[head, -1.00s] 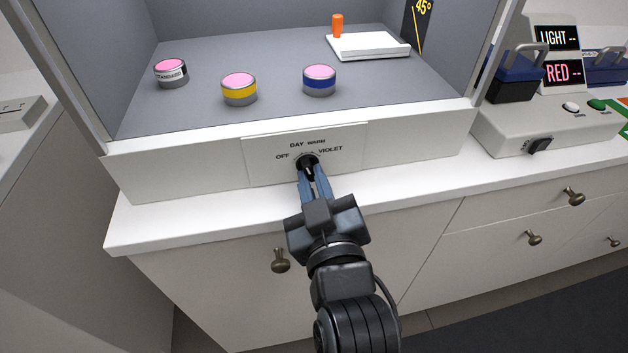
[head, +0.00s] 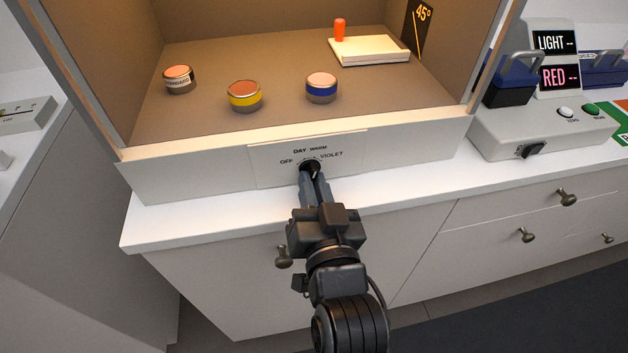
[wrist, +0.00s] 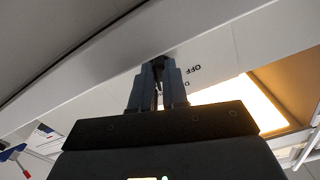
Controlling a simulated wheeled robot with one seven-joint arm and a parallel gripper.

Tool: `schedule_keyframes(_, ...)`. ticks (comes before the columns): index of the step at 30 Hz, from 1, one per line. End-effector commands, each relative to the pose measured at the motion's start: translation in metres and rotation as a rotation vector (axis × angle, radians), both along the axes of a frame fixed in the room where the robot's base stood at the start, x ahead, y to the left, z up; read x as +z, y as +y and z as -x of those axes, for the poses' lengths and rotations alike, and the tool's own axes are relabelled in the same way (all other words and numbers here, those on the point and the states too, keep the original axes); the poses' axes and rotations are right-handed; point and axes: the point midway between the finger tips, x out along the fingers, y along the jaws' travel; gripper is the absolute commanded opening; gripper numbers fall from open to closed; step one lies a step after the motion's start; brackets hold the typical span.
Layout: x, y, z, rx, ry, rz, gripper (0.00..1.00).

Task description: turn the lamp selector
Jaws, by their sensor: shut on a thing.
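The lamp selector (head: 308,165) is a small black knob on the white front panel of the viewing booth. Labels OFF, DAY, WARM and VIOLET stand around it. My gripper (head: 311,176) is shut on the knob from the front. The fingers hide most of the knob, so I cannot read its pointer. In the wrist view my gripper (wrist: 158,82) closes on the dark knob (wrist: 158,63), with OFF beside it. The booth interior (head: 200,65) glows a warm orange-brown.
A grey instrument (head: 545,128) stands right. Drawer knobs (head: 527,235) stick out below the counter.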

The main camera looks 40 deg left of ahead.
Motion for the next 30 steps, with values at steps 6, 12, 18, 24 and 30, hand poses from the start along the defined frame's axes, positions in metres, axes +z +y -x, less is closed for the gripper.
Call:
schedule_keyframes(6, 0.0008, 0.0000, -0.0002, 0.000, 0.034, -0.030, 0.00)
schedule_keyframes(12, 0.0006, 0.0000, -0.0002, -0.001, 0.038, -0.035, 0.00)
schedule_keyframes(18, 0.0005, -0.0001, -0.0003, -0.001, 0.038, -0.035, 0.00)
schedule_keyframes(24, 0.0005, 0.0000, -0.0002, -0.001, 0.038, -0.035, 0.31)
schedule_keyframes(30, 0.0003, 0.0000, 0.0000, 0.000, 0.038, -0.034, 0.39)
